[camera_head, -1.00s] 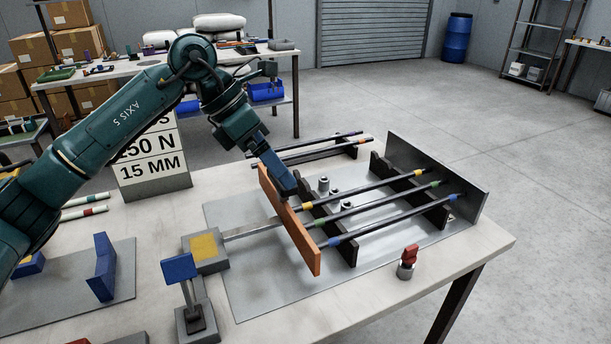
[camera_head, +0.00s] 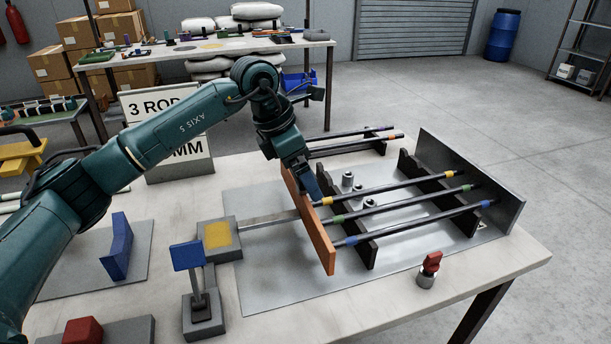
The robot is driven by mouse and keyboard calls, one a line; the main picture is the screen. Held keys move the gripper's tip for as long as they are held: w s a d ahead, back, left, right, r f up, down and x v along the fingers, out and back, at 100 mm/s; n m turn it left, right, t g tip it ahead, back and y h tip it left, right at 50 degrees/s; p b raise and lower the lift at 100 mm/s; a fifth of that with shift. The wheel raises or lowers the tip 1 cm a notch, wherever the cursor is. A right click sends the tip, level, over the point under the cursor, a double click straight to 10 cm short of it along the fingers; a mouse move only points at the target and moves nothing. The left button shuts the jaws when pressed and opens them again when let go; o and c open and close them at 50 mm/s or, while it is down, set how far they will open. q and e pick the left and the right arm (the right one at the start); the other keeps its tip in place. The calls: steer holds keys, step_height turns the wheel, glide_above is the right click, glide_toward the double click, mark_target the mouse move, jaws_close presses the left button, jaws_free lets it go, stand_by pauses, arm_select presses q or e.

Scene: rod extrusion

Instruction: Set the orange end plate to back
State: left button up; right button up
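The orange end plate (camera_head: 320,240) stands upright on the metal base plate (camera_head: 285,290), across the left ends of three dark rods (camera_head: 400,208) with yellow, green and blue bands. A thin bar (camera_head: 268,221) runs from its left face to a block with a yellow pad (camera_head: 217,234). My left gripper (camera_head: 312,186) is lowered at the far end of the orange plate. Its blue finger shows on the plate's rod side, close to or touching it. The other finger is hidden, so its opening is unclear. My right gripper is not in view.
Dark notched supports (camera_head: 372,252) carry the rods, and a grey upright plate (camera_head: 475,180) stands at their right ends. A red knob (camera_head: 431,262) stands at the front right. A blue plate on a post (camera_head: 187,255) stands front left.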

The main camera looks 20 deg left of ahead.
arm_select(q)
steer(key=shift+x, duration=0.95)
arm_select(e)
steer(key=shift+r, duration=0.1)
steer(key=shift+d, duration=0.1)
arm_select(q)
steer(key=c, duration=1.3)
steer(key=s+a, duration=0.1)
steer(key=a, duration=0.1)
steer(key=s+a+b, duration=0.1)
steer(key=s+a, duration=0.1)
steer(key=a, duration=0.1)
steer(key=s+a+b, duration=0.1)
steer(key=s+a, duration=0.1)
steer(key=a, duration=0.1)
steer(key=shift+s+a, duration=0.2)
steer(key=shift+s, duration=0.05)
steer(key=shift+s+a, duration=0.1)
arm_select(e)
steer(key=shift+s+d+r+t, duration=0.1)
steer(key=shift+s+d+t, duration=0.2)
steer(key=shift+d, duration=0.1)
arm_select(q)
steer(key=o, duration=1)
steer(key=shift+o, duration=1.4)
steer(key=shift+s+a, duration=0.1)
steer(key=shift+a, duration=0.05)
